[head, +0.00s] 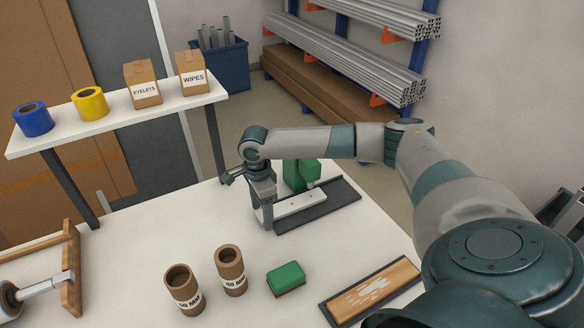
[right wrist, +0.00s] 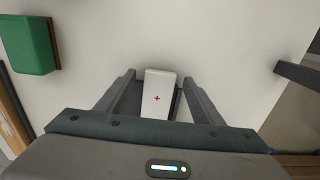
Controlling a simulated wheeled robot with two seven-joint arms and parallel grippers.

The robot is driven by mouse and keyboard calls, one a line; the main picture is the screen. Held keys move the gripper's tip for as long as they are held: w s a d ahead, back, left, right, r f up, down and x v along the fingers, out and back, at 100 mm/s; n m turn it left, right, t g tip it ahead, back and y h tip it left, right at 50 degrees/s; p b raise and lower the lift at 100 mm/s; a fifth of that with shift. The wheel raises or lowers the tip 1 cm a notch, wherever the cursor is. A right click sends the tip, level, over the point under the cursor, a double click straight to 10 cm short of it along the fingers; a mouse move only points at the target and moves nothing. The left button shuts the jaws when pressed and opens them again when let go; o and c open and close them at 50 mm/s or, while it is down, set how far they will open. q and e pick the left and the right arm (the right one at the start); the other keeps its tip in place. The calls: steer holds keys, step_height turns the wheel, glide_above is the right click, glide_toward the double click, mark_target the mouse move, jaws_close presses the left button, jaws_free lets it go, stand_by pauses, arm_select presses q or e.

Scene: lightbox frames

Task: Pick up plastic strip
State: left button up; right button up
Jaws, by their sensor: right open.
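The plastic strip (head: 300,206) is white and lies along the dark flat base (head: 345,201) near the table's far edge. In the right wrist view its end (right wrist: 158,95) carries a small red cross. My right gripper (head: 264,214) points down at the strip's left end. In the right wrist view the open fingers (right wrist: 158,88) stand on either side of the strip, with a gap showing on each side. The rest of the strip is hidden there by the gripper body.
Two brown tubes (head: 230,270), a green brush-like block (head: 286,278) and a framed board (head: 372,290) lie nearer. A wooden frame (head: 70,265) stands left. A raised shelf (head: 120,120) holds tape rolls and boxes.

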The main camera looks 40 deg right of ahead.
steer(key=c, duration=1.3)
steer(key=shift+r, duration=0.2)
